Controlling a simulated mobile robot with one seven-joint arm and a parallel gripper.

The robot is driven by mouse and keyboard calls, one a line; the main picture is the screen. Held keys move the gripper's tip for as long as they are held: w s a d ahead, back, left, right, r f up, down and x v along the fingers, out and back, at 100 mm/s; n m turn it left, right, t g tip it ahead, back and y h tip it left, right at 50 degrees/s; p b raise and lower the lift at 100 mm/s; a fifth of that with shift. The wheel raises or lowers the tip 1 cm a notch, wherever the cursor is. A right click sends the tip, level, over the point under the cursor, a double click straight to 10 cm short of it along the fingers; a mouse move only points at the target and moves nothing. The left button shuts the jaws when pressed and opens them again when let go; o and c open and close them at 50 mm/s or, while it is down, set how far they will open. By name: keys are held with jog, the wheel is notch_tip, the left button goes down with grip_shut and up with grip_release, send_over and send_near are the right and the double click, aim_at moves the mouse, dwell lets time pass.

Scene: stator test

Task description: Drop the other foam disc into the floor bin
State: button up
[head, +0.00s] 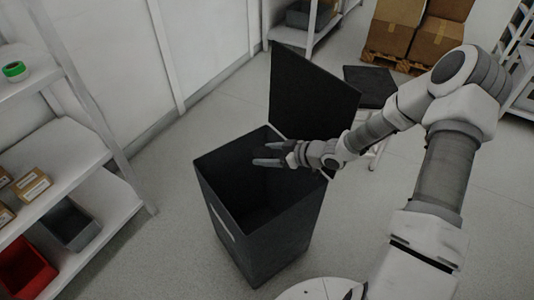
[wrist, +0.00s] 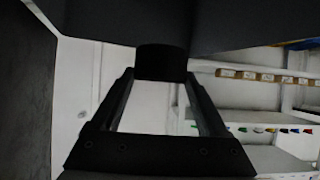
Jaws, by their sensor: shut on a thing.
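The floor bin (head: 235,240) is tall, dark and square, and stands open with its lid (head: 315,95) raised at the back. My gripper (head: 256,154) is over the bin's open mouth, reaching in from the right, with its fingers pointing left. In the wrist view my gripper (wrist: 161,76) is shut on a short black round piece, which looks like the foam disc (wrist: 161,62), held between the fingertips. In the head view the disc cannot be made out against the dark bin. The bin's floor is in shadow, so I cannot tell what lies in it.
White shelves (head: 75,160) on the left hold a green roll (head: 14,70), small cartons (head: 30,183), a grey bin (head: 68,222) and a red bin (head: 25,265). A dark-topped stool (head: 370,88) stands behind the bin. Cartons on a pallet (head: 410,35) stand farther back.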

jog(key=o, duration=1.2)
jog(key=p+v, duration=0.6)
jog(key=v, duration=1.1)
jog(key=shift+d+r, duration=0.1)
jog(key=shift+d, duration=0.1)
